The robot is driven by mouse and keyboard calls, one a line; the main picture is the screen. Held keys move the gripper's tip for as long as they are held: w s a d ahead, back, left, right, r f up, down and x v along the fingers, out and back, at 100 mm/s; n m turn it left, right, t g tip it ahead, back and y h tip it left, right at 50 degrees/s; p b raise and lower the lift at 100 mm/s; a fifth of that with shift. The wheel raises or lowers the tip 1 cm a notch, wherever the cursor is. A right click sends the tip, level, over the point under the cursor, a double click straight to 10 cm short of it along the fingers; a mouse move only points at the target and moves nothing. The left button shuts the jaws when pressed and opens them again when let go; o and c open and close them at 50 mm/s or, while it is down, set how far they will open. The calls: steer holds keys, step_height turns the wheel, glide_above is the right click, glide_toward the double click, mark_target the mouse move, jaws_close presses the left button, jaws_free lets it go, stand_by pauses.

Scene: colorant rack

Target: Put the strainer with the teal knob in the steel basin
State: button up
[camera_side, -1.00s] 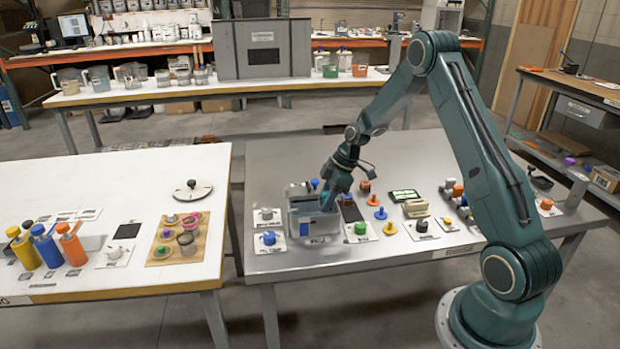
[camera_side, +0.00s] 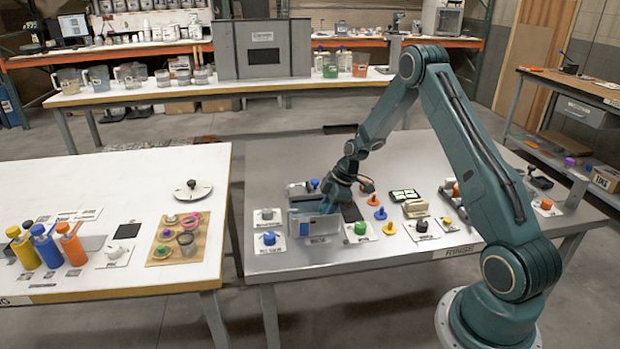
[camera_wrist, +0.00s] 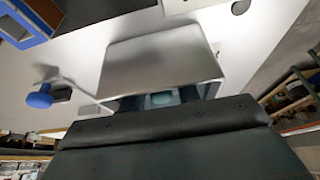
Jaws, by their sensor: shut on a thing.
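My gripper (camera_side: 331,197) is low over the left part of the grey metal table, tilted, right at a pale grey box-like steel thing (camera_side: 315,227) that looks like the basin. In the wrist view a large plain grey metal face (camera_wrist: 160,60) lies just beyond the fingers. A small teal knob (camera_wrist: 162,99) shows between the dark fingers, and they are shut on it. The rest of the strainer is hidden by my gripper and the grey metal. I cannot tell whether the strainer is inside the basin or only above it.
A blue knob (camera_side: 269,238) on a card stands to the left, and a green knob (camera_side: 361,228) to the right. Orange, blue and yellow pegs and a beige block (camera_side: 415,208) stand farther right.

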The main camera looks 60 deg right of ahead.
steer(key=shift+f, duration=0.1)
steer(key=o, duration=1)
steer(key=v, duration=1.2)
steer(key=shift+a+r, duration=0.1)
steer(key=shift+r, duration=0.1)
